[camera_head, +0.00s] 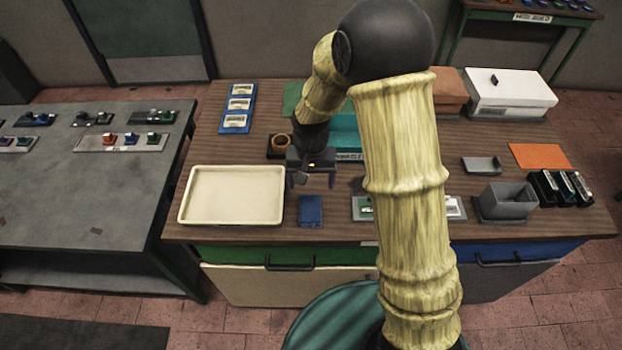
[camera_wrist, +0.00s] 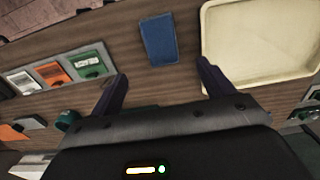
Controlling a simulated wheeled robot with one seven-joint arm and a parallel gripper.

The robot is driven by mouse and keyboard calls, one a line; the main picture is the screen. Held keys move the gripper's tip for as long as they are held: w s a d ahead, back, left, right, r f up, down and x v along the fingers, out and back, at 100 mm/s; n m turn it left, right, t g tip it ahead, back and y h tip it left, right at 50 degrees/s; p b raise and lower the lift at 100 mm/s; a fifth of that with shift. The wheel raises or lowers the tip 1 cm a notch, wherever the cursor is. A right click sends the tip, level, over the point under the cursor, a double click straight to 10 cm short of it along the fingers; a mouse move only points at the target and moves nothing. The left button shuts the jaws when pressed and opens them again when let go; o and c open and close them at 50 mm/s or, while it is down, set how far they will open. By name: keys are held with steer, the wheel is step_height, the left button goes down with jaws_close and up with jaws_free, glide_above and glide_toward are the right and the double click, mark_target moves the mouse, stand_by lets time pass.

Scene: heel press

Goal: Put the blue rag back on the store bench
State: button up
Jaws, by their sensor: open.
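The blue rag (camera_head: 311,211) lies flat and folded on the wooden bench (camera_head: 335,228), near its front edge and just right of the cream tray. In the wrist view the rag (camera_wrist: 159,40) shows ahead of the open fingers, apart from them. My gripper (camera_head: 313,182) is open and empty, over the bench just behind the rag; its fingers (camera_wrist: 162,70) also show in the wrist view. I cannot tell by a readable label which surface is the store bench. A grey bench (camera_head: 85,190) stands at the left, and a green-framed table (camera_head: 478,12) at the back right.
The cream tray (camera_head: 232,196) is empty, left of the rag. A grey open box (camera_head: 506,201), black holders (camera_head: 561,190) and a white box (camera_head: 510,92) stand at the right. Small coloured items on plates sit along the grey bench's back, with bare top in front. My arm hides the bench's middle.

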stand_by(0.3)
steer(key=s+d+r+t, duration=0.2)
steer(key=s+d+r, duration=0.8)
steer(key=s+d, duration=0.2)
steer(key=shift+s+d+t, duration=0.2)
steer(key=shift+d+t, duration=0.1)
steer(key=shift+d, duration=0.5)
steer(key=shift+r, duration=0.1)
